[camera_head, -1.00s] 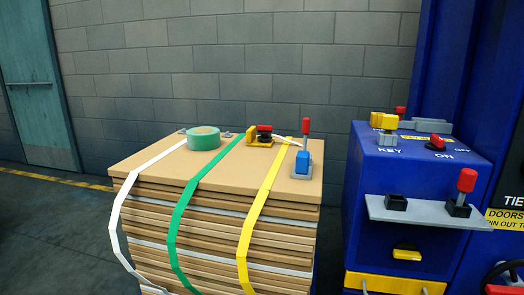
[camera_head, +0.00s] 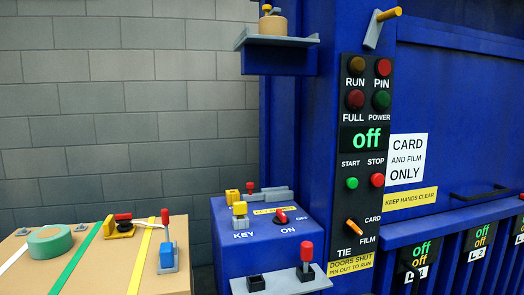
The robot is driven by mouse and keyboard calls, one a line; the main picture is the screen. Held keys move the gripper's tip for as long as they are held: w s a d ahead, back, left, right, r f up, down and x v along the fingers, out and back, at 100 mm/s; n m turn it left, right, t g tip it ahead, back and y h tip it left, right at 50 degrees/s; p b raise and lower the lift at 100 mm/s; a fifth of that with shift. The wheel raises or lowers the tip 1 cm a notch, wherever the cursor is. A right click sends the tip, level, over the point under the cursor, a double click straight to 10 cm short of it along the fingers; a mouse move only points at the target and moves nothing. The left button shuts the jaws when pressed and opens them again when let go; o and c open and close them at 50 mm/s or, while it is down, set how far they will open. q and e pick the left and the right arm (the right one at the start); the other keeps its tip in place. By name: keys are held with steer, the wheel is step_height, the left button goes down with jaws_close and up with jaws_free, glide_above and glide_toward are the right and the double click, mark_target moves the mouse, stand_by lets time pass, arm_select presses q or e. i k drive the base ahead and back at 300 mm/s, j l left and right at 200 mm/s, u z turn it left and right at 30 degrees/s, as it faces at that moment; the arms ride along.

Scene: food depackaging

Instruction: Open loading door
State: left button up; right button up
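A large blue baler-like machine fills the right side of the head view. Its upper front panel (camera_head: 460,110), which looks like the loading door, appears shut. A black bar handle (camera_head: 480,193) sits low on that panel. A grey bracket with an orange-tipped lever or pin (camera_head: 382,25) is at the panel's upper left. A control panel (camera_head: 365,215) beside it has RUN, PIN, FULL and POWER lamps, a display reading "off", START and STOP buttons and a CARD/FILM selector. Neither of my grippers is in view.
A blue box (camera_head: 225,240) with a yellow key, red switch and grey shelf stands left of the machine. Lower left, a cardboard stack (camera_head: 110,275) carries straps, green tape (camera_head: 49,241) and small tools. A grey shelf (camera_head: 276,38) juts out above. Labelled "off" displays line the lower right.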

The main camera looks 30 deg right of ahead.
mark_target(456, 140)
steer(key=z, duration=2.25)
steer(key=i+l, duration=0.1)
steer(key=i, duration=0.25)
steer(key=i+u, duration=0.15)
steer(key=i, duration=0.25)
